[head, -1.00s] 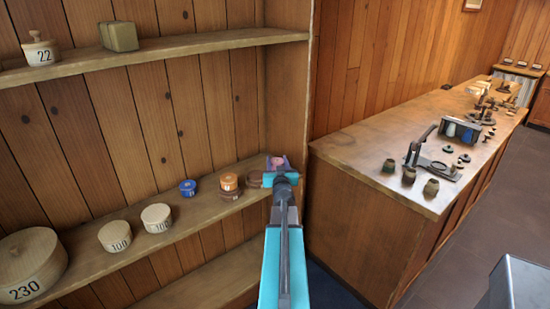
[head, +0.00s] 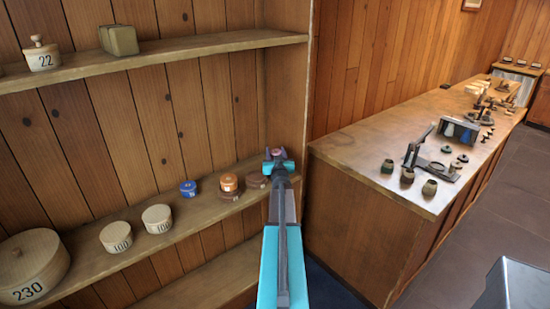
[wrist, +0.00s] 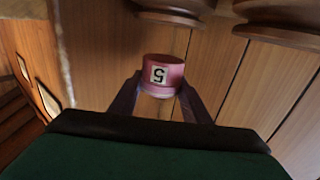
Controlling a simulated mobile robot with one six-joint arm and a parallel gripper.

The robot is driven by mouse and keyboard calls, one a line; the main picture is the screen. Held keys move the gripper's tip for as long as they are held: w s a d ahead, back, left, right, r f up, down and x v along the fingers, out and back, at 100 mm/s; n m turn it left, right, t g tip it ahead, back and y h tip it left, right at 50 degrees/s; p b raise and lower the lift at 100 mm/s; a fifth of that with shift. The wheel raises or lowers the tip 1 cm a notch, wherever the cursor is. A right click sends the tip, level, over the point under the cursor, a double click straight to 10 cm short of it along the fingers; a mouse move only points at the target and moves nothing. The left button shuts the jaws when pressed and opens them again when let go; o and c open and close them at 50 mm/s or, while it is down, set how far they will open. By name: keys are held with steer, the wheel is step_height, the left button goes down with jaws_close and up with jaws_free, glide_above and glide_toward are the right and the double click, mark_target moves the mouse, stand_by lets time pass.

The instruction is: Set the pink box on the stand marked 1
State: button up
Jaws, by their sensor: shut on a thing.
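My gripper (head: 277,160) is shut on the pink box (wrist: 163,76), which has a white label with a 5 in the wrist view. In the head view the pink box (head: 279,154) shows above the fingertips, near the shelf's right end. To its left a brown round stand (head: 256,181) shows on the shelf with nothing visible on it. Another brown stand (head: 230,196) carries an orange box (head: 228,182). Two brown round stands, one at the top middle (wrist: 172,9) and one at the top right (wrist: 280,20), show in the wrist view. I cannot read any stand's mark.
A blue box (head: 188,188) sits left of the orange one. Round wooden boxes marked 100 and 230 (head: 32,268) stand farther left on the same shelf (head: 85,260). An upright side panel (head: 288,100) closes the shelf's right end. A workbench (head: 345,145) stands at right.

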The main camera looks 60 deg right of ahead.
steer(key=shift+x, duration=0.8)
steer(key=shift+a+f, duration=0.1)
steer(key=shift+s+f+p, duration=0.1)
steer(key=shift+f+p, duration=0.35)
steer(key=shift+f, duration=1.25)
steer(key=shift+f, duration=0.2)
steer(key=o, duration=1)
steer(key=shift+o, duration=0.2)
steer(key=shift+r, duration=0.1)
